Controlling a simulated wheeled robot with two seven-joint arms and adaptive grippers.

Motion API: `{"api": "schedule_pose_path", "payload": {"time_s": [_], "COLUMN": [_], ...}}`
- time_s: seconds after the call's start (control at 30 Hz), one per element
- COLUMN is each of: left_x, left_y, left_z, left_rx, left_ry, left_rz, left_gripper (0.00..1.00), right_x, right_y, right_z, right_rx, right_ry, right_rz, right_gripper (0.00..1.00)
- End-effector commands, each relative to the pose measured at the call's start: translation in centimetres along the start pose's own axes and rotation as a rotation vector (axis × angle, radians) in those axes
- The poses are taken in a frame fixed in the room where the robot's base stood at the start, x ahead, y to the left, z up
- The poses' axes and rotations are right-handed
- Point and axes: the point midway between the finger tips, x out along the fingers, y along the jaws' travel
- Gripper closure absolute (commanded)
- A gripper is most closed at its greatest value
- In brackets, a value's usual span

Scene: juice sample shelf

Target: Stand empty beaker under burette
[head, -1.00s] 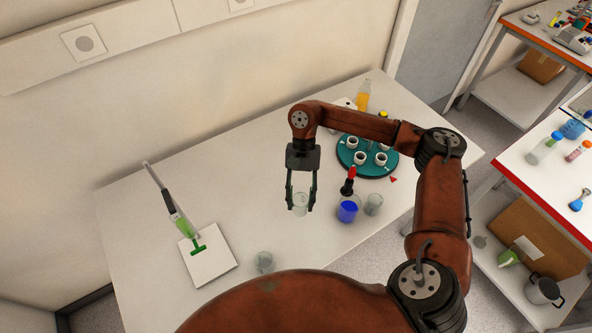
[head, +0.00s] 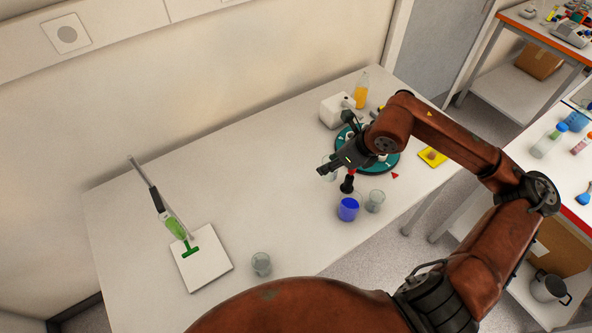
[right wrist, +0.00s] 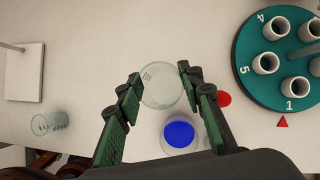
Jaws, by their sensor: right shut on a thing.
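My right gripper (head: 328,167) is shut on a clear empty beaker (head: 327,160), partly hidden by the fingers in the head view. In the right wrist view, the clear beaker (right wrist: 162,88) sits between the green-padded fingers of my right gripper (right wrist: 160,87). The burette (head: 174,225), with green liquid and a green clamp, stands over a white base plate (head: 208,270) at the left of the table. A second clear glass beaker (head: 261,264) stands to the right of the base plate. My left gripper is not in view.
A beaker of blue liquid (head: 348,208) and another clear beaker (head: 375,201) stand beneath and right of my gripper. A teal numbered carousel (head: 384,165) with white cups lies behind. The table's middle is clear.

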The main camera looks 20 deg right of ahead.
Motion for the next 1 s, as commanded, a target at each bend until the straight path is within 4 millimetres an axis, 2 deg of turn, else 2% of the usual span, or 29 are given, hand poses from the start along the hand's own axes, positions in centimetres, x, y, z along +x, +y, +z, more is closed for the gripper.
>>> {"api": "schedule_pose_path", "payload": {"time_s": [0.13, 0.23, 0.6, 0.8, 1.0], "left_x": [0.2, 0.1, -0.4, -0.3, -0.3], "left_y": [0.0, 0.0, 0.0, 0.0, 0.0], "left_z": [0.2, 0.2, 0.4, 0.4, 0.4], "left_rx": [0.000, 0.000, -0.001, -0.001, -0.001], "left_ry": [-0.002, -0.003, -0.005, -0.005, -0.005], "left_rz": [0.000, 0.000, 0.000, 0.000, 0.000], "left_gripper": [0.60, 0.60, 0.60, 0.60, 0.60], "right_x": [-0.3, 0.5, 7.2, 10.8, 12.1], "right_y": [-0.6, -1.4, -7.2, -9.1, -9.8], "right_z": [0.3, 0.8, 3.7, 3.6, 3.6], "right_rx": [0.060, 0.074, 0.074, 0.071, 0.068], "right_ry": [-0.001, 0.000, 0.002, 0.002, 0.002], "right_rz": [-0.035, -0.036, -0.032, -0.034, -0.036], "right_gripper": [0.88, 0.88, 0.88, 0.88, 0.88]}}
